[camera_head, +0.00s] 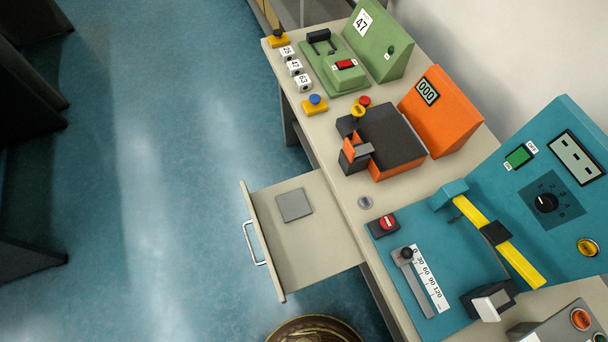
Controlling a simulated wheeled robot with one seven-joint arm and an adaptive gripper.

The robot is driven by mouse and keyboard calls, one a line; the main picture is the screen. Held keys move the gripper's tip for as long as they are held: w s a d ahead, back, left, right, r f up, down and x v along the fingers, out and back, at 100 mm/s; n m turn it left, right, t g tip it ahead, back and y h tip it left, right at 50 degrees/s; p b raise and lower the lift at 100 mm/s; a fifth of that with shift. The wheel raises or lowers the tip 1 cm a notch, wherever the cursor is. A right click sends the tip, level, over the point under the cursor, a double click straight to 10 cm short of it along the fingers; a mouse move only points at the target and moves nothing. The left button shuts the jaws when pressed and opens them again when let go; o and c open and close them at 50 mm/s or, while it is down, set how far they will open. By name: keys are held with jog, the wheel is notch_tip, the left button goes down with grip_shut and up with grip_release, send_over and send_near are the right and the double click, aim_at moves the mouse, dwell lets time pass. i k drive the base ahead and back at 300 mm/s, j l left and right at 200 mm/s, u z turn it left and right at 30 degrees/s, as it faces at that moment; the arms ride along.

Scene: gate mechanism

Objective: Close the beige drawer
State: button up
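The beige drawer (322,240) is pulled out from the left side of the beige table, over the blue floor. A silver handle (252,243) is on its front panel, at the drawer's left end. A flat grey square plate (293,205) lies inside the drawer. My gripper is not in view.
The table (333,178) carries a green device (341,62), an orange device (437,108) and a teal panel (505,215) with a yellow bar. A dark round object (313,331) with a brassy rim is at the bottom edge, below the drawer. Floor left of the handle is clear.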

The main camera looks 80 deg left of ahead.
aim_at(315, 247)
jog(key=j+u, duration=0.15)
jog(key=u, duration=3.4)
